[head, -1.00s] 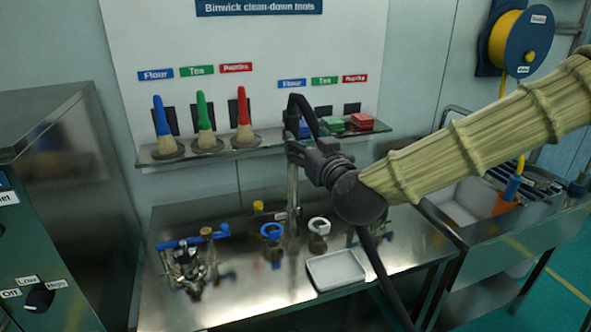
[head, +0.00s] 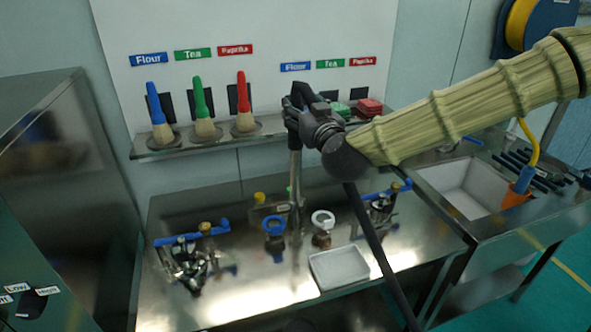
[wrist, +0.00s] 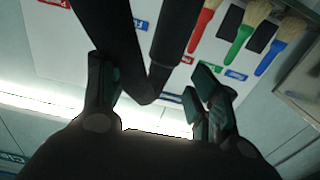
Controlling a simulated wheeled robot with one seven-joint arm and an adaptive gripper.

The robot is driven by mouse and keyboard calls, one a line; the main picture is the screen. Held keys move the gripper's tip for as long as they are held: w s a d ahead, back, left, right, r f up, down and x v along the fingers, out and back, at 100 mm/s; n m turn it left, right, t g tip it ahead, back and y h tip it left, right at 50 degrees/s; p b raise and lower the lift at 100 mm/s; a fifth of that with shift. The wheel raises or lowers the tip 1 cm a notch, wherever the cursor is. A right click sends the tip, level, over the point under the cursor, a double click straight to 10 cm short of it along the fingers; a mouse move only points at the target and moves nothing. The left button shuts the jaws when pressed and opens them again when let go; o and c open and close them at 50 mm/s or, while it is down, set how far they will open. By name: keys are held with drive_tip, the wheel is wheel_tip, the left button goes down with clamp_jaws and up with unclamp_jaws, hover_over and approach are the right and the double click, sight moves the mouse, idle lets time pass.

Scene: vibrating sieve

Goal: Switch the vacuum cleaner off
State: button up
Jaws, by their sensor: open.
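No thing labelled as a vacuum cleaner can be read. A steel cabinet (head: 60,170) at the left edge of the head view carries a dark knob (head: 30,306) with labels around it, LOW and HIGH among them. The knob is partly cut off by the picture edge, and its setting cannot be made out. My gripper (head: 291,107) is far from the knob, in front of the shelf and above the bench. Its fingers stand apart in the wrist view (wrist: 155,95). A dark bent tube (wrist: 150,75) shows between or beyond them; contact cannot be told.
A steel bench (head: 260,285) holds clamps, fittings and a white tray (head: 339,267). A narrow shelf (head: 225,142) above holds blue, green and red brushes. A metal pole (head: 295,185) stands below my gripper. A sink (head: 465,188) is at right; green floor shows beyond it.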

sight(299, 104)
drive_tip(key=shift+w+a+r+p, duration=0.15)
drive_tip(key=shift+w+p, duration=0.15)
drive_tip(key=shift+p, duration=0.1)
drive_tip(key=shift+p+x, duration=1.05)
drive_tip(key=shift+x, duration=0.9)
drive_tip(key=shift+w+a+f, duration=0.1)
drive_tip(key=shift+w+f, duration=0.1)
drive_tip(key=shift+w, duration=0.1)
drive_tip(key=shift+r, duration=0.1)
clamp_jaws()
